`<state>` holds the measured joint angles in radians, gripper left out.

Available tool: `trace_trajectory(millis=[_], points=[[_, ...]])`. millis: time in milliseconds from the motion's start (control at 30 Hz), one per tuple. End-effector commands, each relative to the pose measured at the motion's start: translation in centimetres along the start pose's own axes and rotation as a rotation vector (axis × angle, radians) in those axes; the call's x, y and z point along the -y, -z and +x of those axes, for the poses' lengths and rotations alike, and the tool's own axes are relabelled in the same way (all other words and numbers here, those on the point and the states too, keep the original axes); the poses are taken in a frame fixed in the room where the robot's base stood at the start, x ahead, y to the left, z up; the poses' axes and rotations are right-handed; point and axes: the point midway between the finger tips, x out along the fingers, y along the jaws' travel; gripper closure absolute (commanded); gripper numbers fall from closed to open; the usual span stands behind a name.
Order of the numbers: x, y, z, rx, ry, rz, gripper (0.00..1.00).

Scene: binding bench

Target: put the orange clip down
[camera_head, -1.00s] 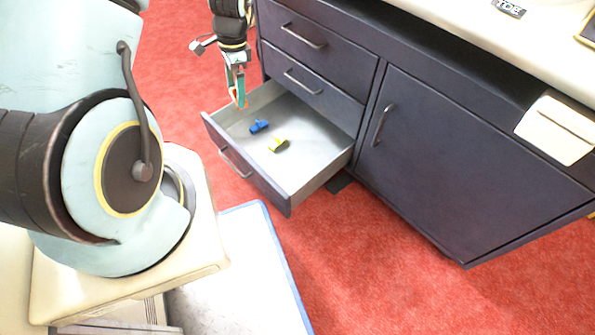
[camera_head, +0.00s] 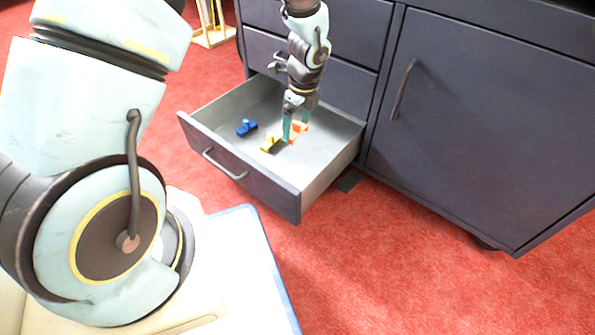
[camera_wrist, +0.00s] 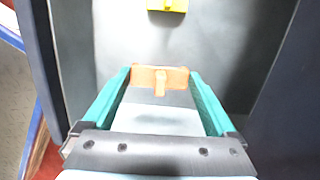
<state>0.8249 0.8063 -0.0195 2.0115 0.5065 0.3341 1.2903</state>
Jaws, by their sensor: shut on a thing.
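The orange clip (camera_head: 299,127) is between the teal fingers of my gripper (camera_head: 295,131), inside the open drawer (camera_head: 318,166). In the wrist view the clip (camera_wrist: 160,77) spans from one fingertip to the other, with its short stem facing the camera. My gripper (camera_wrist: 160,82) is shut on it. The drawer's grey floor shows below the clip; I cannot tell whether the clip touches it. A yellow clip (camera_head: 270,144) lies on the drawer floor just left of my gripper and tops the wrist view (camera_wrist: 167,5). A blue clip (camera_head: 246,128) lies farther left.
The drawer's dark front (camera_head: 238,165) and side walls surround my gripper. The cabinet's upper drawers (camera_head: 345,30) stand behind the arm. A closed cabinet door (camera_head: 470,110) is on the right. Red carpet is clear in front.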

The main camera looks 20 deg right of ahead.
Motion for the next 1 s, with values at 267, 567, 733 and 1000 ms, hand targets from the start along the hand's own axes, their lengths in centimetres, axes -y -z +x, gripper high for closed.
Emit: trace_trajectory(millis=[267,567,733,1000], points=[[0.2,0.9,3.4,0.002,0.003,0.029,0.62],[0.2,1.3,6.8,0.002,0.004,0.026,0.62],[0.2,1.8,9.8,0.002,0.003,0.027,0.62],[0.2,1.9,10.2,0.002,0.005,0.026,0.62]])
